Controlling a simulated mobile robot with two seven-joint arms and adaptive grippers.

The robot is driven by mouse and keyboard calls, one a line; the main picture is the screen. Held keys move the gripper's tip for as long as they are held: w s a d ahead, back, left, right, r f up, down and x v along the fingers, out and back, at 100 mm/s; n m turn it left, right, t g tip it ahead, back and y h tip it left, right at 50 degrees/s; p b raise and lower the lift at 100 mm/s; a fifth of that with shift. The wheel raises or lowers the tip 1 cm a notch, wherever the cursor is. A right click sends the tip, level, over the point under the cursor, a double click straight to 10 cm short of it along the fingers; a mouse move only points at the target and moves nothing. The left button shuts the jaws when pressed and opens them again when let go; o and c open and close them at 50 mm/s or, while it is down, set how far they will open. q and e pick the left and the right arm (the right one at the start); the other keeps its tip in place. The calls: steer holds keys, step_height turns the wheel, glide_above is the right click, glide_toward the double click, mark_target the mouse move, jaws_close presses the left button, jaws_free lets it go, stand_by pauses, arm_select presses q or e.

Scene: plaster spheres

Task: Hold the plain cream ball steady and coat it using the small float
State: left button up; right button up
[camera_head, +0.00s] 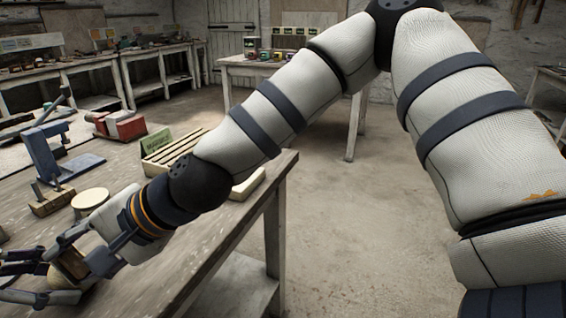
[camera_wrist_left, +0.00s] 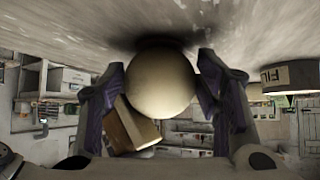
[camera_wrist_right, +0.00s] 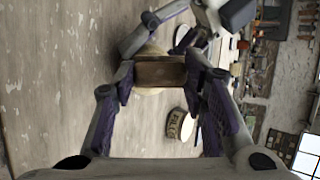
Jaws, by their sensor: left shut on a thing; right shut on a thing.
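The plain cream ball (camera_wrist_left: 160,82) sits between the fingers of my left gripper (camera_wrist_left: 162,92), which is shut on it. In the head view the ball (camera_head: 58,281) is low at the left edge, partly covered by fingers. My right gripper (camera_wrist_right: 160,82) is shut on the small float, a brown wooden block (camera_wrist_right: 160,70). The float is close against the ball, most of which it hides in the right wrist view. The float also shows in the left wrist view (camera_wrist_left: 132,126), beside the ball. I cannot tell if float and ball touch.
A labelled filler tub (camera_wrist_right: 180,126) stands on the worn table (camera_head: 190,240). The floor right of the table is clear.

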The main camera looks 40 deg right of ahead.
steer(key=shift+s+d+f, duration=0.25)
steer(key=shift+s+f, duration=0.2)
steer(key=shift+f, duration=0.25)
steer(key=shift+s+d+f, duration=0.25)
steer(key=shift+s+f, duration=0.15)
steer(key=shift+f, duration=0.25)
steer(key=shift+w+a+r, duration=0.25)
steer(key=shift+w+r, duration=0.25)
steer(key=shift+r, duration=0.2)
steer(key=shift+w+a+r, duration=0.2)
steer(key=shift+w+r, duration=0.25)
steer(key=shift+r, duration=0.25)
steer(key=shift+s, duration=0.1)
steer(key=shift+s+d+f, duration=0.15)
steer(key=shift+s+d, duration=0.05)
steer(key=shift+s, duration=0.25)
steer(key=shift+s+d+f, duration=0.15)
steer(key=shift+s+d, duration=0.05)
steer(key=shift+s, duration=0.25)
steer(key=shift+w+a+f, duration=0.2)
steer(key=shift+w+f, duration=0.2)
steer(key=shift+w, duration=0.1)
